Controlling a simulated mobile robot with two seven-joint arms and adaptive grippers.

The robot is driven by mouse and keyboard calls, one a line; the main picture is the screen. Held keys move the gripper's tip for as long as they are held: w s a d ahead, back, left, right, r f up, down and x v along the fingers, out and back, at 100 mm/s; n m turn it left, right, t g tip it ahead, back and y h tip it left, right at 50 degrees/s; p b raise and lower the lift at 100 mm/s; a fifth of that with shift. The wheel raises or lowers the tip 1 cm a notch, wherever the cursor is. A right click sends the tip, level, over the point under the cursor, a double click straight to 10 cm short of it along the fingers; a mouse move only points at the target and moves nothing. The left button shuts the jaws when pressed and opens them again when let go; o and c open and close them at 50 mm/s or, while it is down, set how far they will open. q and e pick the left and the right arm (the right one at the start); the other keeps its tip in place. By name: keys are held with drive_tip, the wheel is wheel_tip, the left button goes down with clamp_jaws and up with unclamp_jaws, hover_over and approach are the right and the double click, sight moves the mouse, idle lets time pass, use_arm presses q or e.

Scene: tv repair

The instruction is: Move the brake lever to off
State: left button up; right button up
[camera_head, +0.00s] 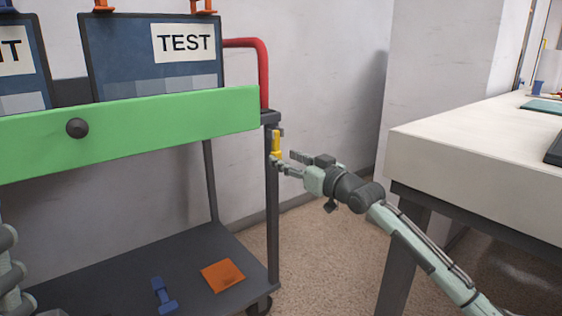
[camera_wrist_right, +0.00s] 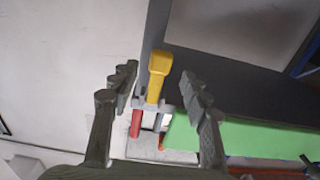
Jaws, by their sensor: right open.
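The yellow brake lever (camera_head: 276,144) stands upright at the right end of the cart, by the corner post under the red handle. In the right wrist view the lever (camera_wrist_right: 157,75) lies between the two fingers, with clear gaps on both sides. My right gripper (camera_head: 284,163) is open and reaches in from the right, its fingertips at the lever. It also shows in the wrist view (camera_wrist_right: 158,88). In the head view the fingers partly hide the lever's lower end. Part of my left arm shows at the left edge, but its gripper is out of view.
The cart's green front panel (camera_head: 140,128) and red handle (camera_head: 264,75) are close to the gripper. A screen marked TEST (camera_head: 150,75) stands on the cart. The lower shelf holds an orange square (camera_head: 222,275) and a blue piece (camera_head: 163,295). A white workbench (camera_head: 480,145) stands at right.

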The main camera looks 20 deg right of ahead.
drive_tip(key=shift+x, duration=1.25)
drive_tip(key=shift+d, duration=0.1)
clamp_jaws()
